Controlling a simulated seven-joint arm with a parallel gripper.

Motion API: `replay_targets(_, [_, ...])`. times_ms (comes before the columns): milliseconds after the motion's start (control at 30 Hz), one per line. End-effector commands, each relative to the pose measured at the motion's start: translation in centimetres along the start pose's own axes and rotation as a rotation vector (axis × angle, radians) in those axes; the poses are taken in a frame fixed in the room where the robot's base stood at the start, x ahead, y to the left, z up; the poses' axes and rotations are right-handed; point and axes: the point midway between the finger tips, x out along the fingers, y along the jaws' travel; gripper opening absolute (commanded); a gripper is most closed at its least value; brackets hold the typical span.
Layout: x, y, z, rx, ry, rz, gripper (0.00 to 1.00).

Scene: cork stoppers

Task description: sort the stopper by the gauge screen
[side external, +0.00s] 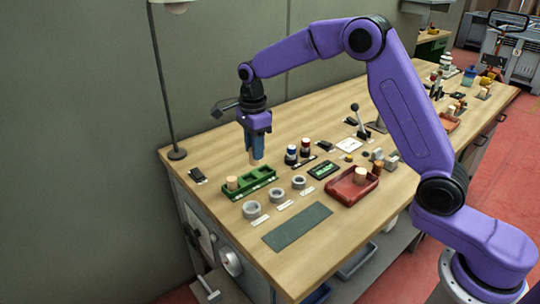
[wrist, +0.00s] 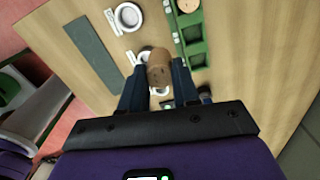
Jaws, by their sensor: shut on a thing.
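My gripper (side external: 257,156) is shut on a tan cork stopper (side external: 257,160), which hangs below the fingers. In the wrist view the stopper (wrist: 159,70) sits between the dark fingertips (wrist: 158,82). In the side view it shows by the far right end of the green compartment tray (side external: 262,186), apparently above the table. In the wrist view the tray (wrist: 204,57) lies right of the stopper. Another stopper (side external: 232,183) stands in the tray's left compartment. The gauge screen (side external: 324,169) is lit green; its text is too small to read.
Three grey rings (side external: 252,210) with labels stand in front of the tray. A red tray (side external: 343,196) holding a stopper (side external: 360,175) is to the right. A flat green mat (side external: 297,227) lies bare at the front.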

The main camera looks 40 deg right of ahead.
Motion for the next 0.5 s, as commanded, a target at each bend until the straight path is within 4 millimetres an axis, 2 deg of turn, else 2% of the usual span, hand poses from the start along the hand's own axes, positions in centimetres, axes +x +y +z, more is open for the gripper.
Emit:
replay_targets(33, [0.5,-1.3,-0.2,0.004,0.0,0.001,0.0])
replay_targets(200, [1.6,-4.3,-0.7,0.007,0.0,0.0,0.0])
replay_targets(333, [2.2,-5.7,-1.0,0.008,0.0,0.0,0.0])
replay_targets(500, [2.5,-6.4,-1.2,0.007,0.0,-0.001,0.0])
